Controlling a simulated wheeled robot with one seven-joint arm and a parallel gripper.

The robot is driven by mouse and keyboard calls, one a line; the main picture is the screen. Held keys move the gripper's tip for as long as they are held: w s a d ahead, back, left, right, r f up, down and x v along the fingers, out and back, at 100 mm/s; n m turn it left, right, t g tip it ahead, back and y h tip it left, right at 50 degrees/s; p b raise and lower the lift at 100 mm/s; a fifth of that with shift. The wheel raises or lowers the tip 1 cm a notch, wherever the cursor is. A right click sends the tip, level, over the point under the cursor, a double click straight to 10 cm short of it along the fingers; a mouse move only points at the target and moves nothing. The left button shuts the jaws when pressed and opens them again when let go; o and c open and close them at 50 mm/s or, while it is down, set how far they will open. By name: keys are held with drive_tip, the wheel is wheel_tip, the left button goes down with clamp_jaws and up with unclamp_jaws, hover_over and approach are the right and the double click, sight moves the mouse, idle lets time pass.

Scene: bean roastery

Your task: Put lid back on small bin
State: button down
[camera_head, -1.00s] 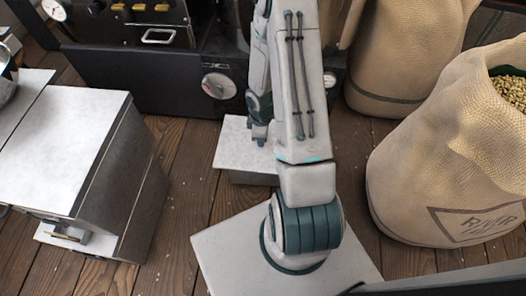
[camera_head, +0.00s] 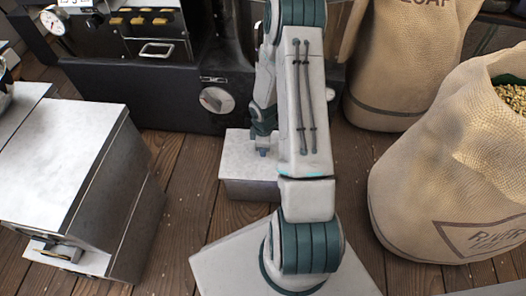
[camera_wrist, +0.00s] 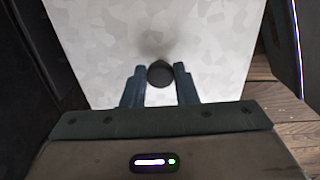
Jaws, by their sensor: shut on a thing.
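The small bin (camera_head: 250,190) is a low metal box on the floor, in the middle of the head view. A pale, flat, square lid (camera_head: 238,156) lies over its top and hides the inside. I cannot tell whether the lid is fully seated or slightly above the rim. My gripper (camera_head: 262,150) points down at the lid, partly hidden by my arm. In the wrist view, my gripper (camera_wrist: 160,75) is shut on the lid's round dark knob (camera_wrist: 160,74), one finger on each side. The mottled lid (camera_wrist: 90,45) fills most of that view.
A steel cabinet (camera_head: 60,160) stands to the left. Burlap sacks (camera_head: 455,170) stand to the right, the nearer holding beans. Wooden floor (camera_head: 180,175) is clear between the cabinet and the bin.

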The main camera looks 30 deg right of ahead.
drive_tip(key=shift+w+d+f, duration=0.3)
drive_tip(key=shift+w+d, duration=0.2)
drive_tip(key=shift+w, duration=0.25)
drive_tip(key=shift+w+d+f+b, duration=0.2)
drive_tip(key=shift+w+f+b, duration=0.1)
drive_tip(key=shift+f+b, duration=0.9)
drive_tip(key=shift+f, duration=0.6)
drive_tip(key=shift+d+f, duration=0.1)
drive_tip(key=shift+f, duration=0.5)
idle(0.6)
drive_tip(key=c, duration=0.6)
unclamp_jaws()
drive_tip(key=shift+r, duration=0.15)
drive_tip(key=shift+r+p, duration=2.4)
drive_tip(key=shift+r, duration=0.45)
